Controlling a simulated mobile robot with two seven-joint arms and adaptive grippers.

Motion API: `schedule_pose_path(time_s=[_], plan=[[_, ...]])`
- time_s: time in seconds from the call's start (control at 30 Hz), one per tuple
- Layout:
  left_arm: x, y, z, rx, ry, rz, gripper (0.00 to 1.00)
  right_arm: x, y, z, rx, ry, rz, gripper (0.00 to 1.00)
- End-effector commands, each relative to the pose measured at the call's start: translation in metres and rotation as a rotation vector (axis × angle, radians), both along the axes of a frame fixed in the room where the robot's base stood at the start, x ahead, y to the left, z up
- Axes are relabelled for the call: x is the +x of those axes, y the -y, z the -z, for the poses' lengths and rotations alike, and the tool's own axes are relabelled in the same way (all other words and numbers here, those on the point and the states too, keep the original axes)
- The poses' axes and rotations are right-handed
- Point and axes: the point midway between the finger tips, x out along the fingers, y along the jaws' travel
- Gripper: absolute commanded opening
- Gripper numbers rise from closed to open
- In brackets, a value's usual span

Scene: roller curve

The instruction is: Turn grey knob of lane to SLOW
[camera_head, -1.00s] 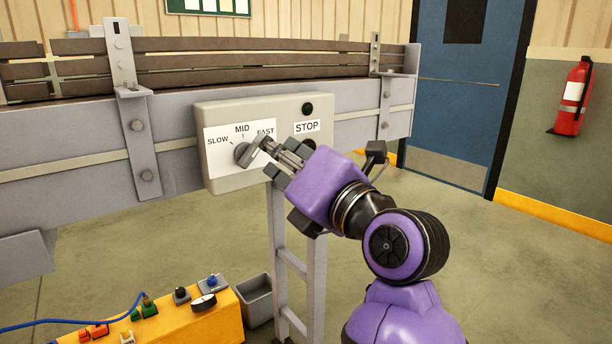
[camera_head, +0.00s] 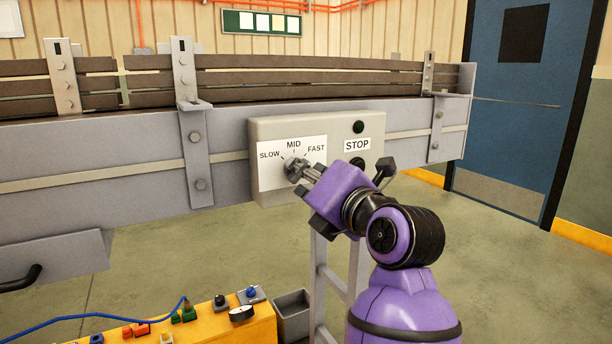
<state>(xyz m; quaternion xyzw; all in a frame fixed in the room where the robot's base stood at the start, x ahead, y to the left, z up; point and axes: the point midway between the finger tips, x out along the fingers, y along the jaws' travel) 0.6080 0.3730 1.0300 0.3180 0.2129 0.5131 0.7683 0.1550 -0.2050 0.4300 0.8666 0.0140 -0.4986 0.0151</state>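The grey knob (camera_head: 293,167) sits on the white dial label (camera_head: 276,178), below the words SLOW, MID and FAST. The label is on the left part of a beige control box (camera_head: 330,129) on the conveyor's side. My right gripper (camera_head: 303,174), on the purple arm, reaches in from the lower right with its fingers at the knob. The fingers partly cover the knob, so its pointer direction and whether they grip it are unclear. My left gripper is not in view.
Right of the label are a dark round button (camera_head: 358,127) and a STOP label (camera_head: 357,145), with my gripper just below. A yellow box (camera_head: 255,331) with switches and a grey bin (camera_head: 291,314) stand below. The floor at right is clear.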

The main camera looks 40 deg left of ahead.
Motion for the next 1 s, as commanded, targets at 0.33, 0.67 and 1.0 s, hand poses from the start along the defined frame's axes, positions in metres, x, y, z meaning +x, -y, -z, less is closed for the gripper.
schedule_pose_path(time_s=[0.33,0.67,1.0], plan=[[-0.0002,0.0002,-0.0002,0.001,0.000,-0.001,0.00,-0.0027,0.0006,-0.0004,-0.001,-0.004,0.001,0.34],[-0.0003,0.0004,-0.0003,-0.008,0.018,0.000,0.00,-0.0031,0.0011,-0.0019,-0.002,-0.004,0.001,0.34],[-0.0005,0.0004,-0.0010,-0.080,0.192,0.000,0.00,-0.0013,0.0014,-0.0077,-0.003,0.002,0.001,0.34]])
